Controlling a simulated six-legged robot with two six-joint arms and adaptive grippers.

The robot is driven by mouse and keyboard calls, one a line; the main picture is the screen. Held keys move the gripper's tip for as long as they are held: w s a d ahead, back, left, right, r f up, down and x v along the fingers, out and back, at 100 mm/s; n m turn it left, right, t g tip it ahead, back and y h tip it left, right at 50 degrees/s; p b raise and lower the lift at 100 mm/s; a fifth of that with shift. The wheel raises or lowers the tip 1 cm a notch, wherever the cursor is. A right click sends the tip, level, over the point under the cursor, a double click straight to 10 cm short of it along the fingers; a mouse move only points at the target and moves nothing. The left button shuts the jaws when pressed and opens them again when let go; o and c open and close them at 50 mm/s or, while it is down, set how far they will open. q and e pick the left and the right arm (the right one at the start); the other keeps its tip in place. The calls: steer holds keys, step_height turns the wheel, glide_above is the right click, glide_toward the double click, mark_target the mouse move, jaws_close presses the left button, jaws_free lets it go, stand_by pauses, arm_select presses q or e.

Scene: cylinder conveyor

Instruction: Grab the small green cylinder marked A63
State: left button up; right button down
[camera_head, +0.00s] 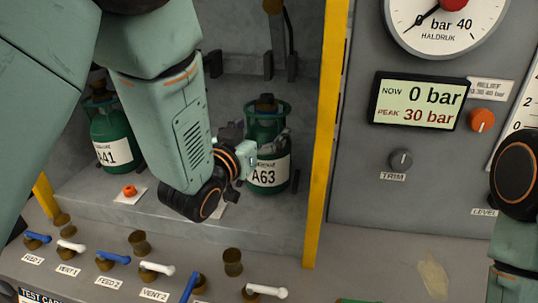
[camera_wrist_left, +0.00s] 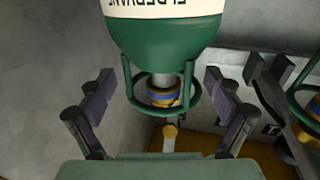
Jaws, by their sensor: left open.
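The small green cylinder marked A63 (camera_head: 268,174) stands upright in the bay, with a white label and a green collar around its dark valve. The left gripper (camera_wrist_left: 160,105) is open, with a finger on each side and visible gaps to the collar. My right gripper is out of view; only part of that arm shows at the right edge.
Another green cylinder, A41 (camera_head: 114,140), stands to the left, partly behind my left arm. A yellow post (camera_head: 327,130) rises close to the right of A63. A row of valve levers (camera_head: 155,268) lines the front ledge. A gauge panel (camera_head: 360,200) fills the right.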

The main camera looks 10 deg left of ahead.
mark_target(264, 122)
arm_select(q)
steer(key=x, duration=0.4)
steer(key=shift+a, duration=0.1)
steer(key=shift+w, duration=0.15)
steer(key=shift+a, duration=0.2)
steer(key=shift+c, duration=0.5)
steer(key=shift+d, duration=0.25)
steer(key=c, duration=0.5)
steer(key=shift+a, duration=0.15)
steer(key=c, duration=1.2)
steer(key=shift+r, duration=0.25)
steer(key=shift+c, duration=0.5)
steer(key=shift+r, duration=0.1)
